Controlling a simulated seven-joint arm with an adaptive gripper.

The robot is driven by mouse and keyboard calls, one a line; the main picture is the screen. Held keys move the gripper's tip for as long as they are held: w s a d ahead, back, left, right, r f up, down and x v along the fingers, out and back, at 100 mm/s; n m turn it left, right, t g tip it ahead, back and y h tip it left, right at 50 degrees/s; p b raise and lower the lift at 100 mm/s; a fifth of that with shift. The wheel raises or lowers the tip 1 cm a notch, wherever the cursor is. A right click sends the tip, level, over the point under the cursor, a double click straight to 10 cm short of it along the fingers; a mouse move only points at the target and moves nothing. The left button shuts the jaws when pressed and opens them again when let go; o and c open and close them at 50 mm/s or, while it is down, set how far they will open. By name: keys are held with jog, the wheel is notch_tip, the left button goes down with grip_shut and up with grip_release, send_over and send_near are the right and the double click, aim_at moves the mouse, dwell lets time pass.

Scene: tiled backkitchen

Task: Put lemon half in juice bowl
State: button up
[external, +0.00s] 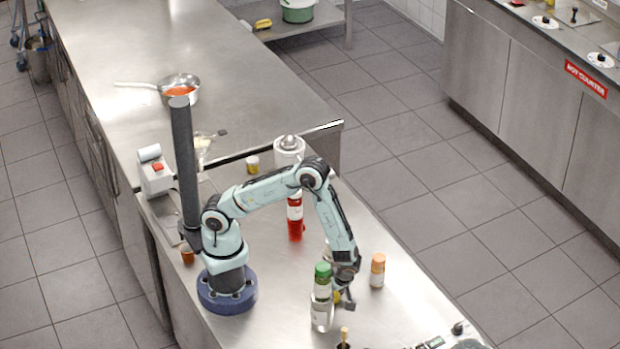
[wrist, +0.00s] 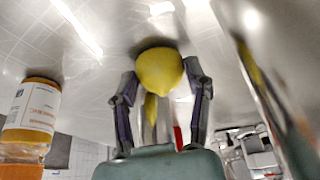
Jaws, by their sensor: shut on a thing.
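The lemon half (wrist: 158,70) is yellow and rounded, between the fingertips of my gripper (wrist: 161,78) in the wrist view. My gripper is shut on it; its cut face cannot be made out. In the external view my gripper (external: 346,294) is low over the near part of the steel counter, with a little yellow of the lemon (external: 337,297) showing behind the green-capped bottle. I cannot tell whether the lemon touches the counter. I cannot pick out the juice bowl with certainty in either view.
A green-capped bottle (external: 322,290) stands just left of my gripper, and an orange-capped bottle (external: 377,271) to its right. A red bottle (external: 295,220) and a white canister-like thing (external: 289,150) stand farther back. A small brown cup (external: 188,256) is beside my base.

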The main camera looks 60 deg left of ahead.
jog(key=shift+f, duration=0.15)
jog(key=o, duration=1.1)
